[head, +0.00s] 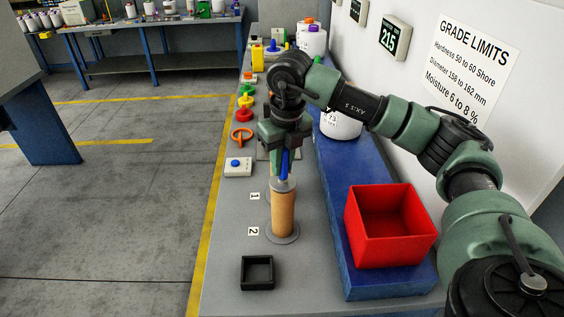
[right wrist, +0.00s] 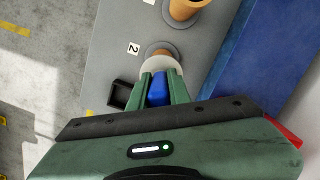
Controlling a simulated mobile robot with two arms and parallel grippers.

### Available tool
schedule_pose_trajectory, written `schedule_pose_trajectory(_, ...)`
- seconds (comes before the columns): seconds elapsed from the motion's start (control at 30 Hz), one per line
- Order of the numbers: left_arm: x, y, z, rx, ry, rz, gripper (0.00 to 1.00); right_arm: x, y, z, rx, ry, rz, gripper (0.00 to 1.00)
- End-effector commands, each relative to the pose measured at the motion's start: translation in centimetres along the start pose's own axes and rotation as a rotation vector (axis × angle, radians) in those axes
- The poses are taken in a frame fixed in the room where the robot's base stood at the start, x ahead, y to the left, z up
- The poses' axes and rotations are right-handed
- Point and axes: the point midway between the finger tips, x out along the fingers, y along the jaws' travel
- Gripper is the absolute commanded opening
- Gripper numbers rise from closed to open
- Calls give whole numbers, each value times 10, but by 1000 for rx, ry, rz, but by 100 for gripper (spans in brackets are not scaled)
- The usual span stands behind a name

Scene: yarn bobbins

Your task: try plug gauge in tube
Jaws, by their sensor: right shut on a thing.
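My right gripper (head: 284,143) points down and is shut on the blue handle of the plug gauge (head: 285,162). The gauge is upright, its pale metal end (head: 283,186) at the top of a tan tube (head: 283,213). The tube stands on a round base beside label 2. I cannot tell how far the gauge sits inside the tube. In the right wrist view the blue handle (right wrist: 157,88) is between the fingers, over the pale end (right wrist: 163,66), which hides most of that tube. Another tan tube (right wrist: 186,8) stands by label 1. My left gripper is not in view.
A black square tray (head: 257,272) lies in front of the tube. A red open bin (head: 390,225) stands on a blue raised strip (head: 345,190) to the right. A box with a blue button (head: 238,165) and an orange ring (head: 242,135) lie at the left edge.

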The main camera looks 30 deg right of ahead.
Motion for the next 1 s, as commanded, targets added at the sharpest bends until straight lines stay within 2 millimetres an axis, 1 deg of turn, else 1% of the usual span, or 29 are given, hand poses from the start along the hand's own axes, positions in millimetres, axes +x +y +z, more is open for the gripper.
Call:
schedule_pose_trajectory(0.53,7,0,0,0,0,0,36,8,0,-1,0,-1,0,0)
schedule_pose_trajectory(1.0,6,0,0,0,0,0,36,9,0,-1,0,2,0,0)
